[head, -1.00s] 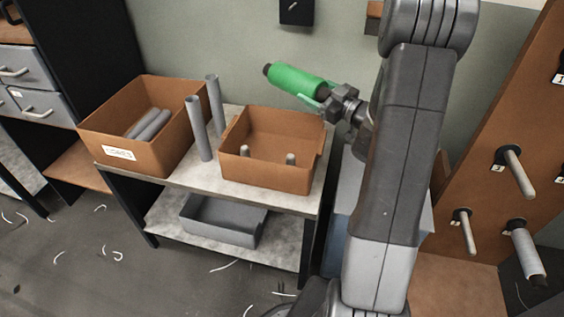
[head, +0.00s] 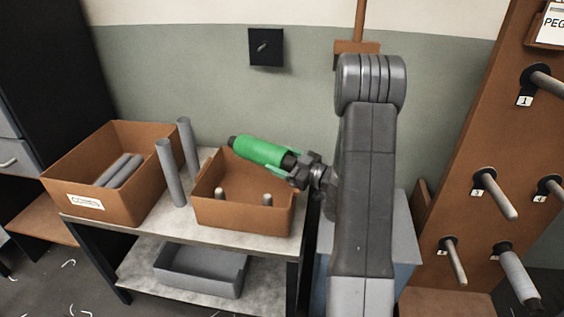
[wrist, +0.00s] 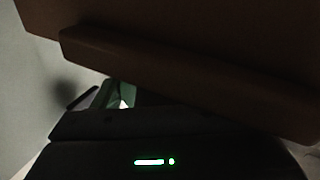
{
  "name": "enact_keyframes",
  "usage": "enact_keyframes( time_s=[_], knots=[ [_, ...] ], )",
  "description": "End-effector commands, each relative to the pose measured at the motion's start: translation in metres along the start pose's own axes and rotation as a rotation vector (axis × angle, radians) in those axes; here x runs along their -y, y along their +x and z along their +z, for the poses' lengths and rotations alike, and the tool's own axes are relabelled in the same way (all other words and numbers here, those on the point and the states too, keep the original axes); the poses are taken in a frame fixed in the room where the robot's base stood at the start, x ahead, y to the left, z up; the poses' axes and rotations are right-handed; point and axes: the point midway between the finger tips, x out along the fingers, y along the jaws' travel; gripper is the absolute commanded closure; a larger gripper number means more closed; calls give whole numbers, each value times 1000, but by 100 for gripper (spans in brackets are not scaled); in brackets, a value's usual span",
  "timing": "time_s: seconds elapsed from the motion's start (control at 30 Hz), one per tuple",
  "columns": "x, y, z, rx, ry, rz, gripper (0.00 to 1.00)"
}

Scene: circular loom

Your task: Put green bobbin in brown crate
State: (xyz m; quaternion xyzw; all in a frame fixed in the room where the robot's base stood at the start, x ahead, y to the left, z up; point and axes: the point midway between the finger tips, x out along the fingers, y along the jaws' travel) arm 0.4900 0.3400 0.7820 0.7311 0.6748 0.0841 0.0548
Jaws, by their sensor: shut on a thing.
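The green bobbin (head: 258,150) has dark ends and is held tilted, its left end higher, in my gripper (head: 291,166). My gripper is shut on the bobbin's right end. In the head view the bobbin overlaps the back rim of the brown crate (head: 240,216). I cannot tell exactly how high it is above the crate. The wrist view is dark; a small green patch of the bobbin (wrist: 122,94) shows under a brown surface.
A brown box (head: 124,205) labelled like "CORES" holds grey tubes at the left of the table (head: 172,228). Two upright grey tubes (head: 170,172) stand between box and crate. A grey bin (head: 200,284) sits on the lower shelf. A brown peg board (head: 470,150) rises at the right.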

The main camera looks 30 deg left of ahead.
Motion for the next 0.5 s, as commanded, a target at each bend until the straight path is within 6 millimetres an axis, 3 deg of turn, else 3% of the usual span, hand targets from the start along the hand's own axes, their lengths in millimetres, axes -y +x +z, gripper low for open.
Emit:
enact_keyframes(
  time_s=[0.5],
  knots=[
    [1,0,8,-1,-3,0,87]
  ],
)
